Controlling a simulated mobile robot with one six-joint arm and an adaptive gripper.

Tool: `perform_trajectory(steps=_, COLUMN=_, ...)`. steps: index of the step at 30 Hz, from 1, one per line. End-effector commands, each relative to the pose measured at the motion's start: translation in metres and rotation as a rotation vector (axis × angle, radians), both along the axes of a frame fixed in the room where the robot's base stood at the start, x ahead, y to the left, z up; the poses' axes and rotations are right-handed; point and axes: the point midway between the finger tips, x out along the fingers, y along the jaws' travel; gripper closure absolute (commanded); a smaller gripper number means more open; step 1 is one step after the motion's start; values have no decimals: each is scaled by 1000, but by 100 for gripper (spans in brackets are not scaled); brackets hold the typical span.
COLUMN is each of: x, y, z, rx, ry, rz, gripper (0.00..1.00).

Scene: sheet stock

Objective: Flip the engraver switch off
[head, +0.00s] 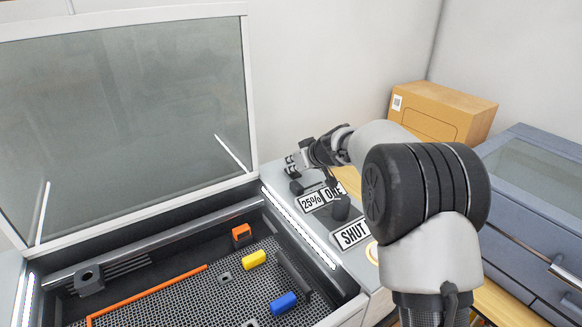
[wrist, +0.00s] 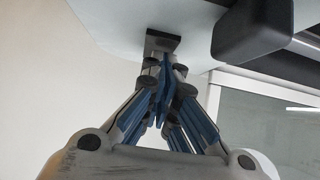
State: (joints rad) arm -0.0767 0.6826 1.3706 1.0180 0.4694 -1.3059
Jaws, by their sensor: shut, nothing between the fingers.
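The engraver (head: 255,120) stands with its lid raised, and its grey control panel (head: 272,173) runs along the right side. My gripper (head: 291,165) is over the far end of this panel, fingers together and empty. In the wrist view my gripper (wrist: 164,68) has its fingertips close to a small dark rectangular piece (wrist: 163,41) on the pale panel; it may be the switch, but its position cannot be told. Whether the tips touch it is unclear. A dark knob-like part (head: 341,206) sits nearer on the panel. My arm hides part of the panel.
The engraver's open bed (head: 185,290) holds a yellow piece (head: 254,259), a blue piece (head: 284,303) and an orange block (head: 241,235). A cardboard box (head: 440,110) and a blue-grey drawer unit (head: 540,200) stand right. A dark block (wrist: 262,30) juts beside the fingers.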

Motion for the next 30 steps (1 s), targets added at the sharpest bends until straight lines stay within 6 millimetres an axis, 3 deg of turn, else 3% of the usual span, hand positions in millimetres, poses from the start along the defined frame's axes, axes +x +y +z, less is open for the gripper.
perform_trajectory(steps=13, x=-3, y=-1, z=0, rx=-3, ry=8, rz=2, gripper=100)
perform_trajectory(steps=20, x=-6, y=1, z=44, rx=-2, ry=0, rz=1, gripper=100)
perform_trajectory(steps=30, x=-55, y=-33, z=86, rx=0, ry=1, rz=-1, gripper=100)
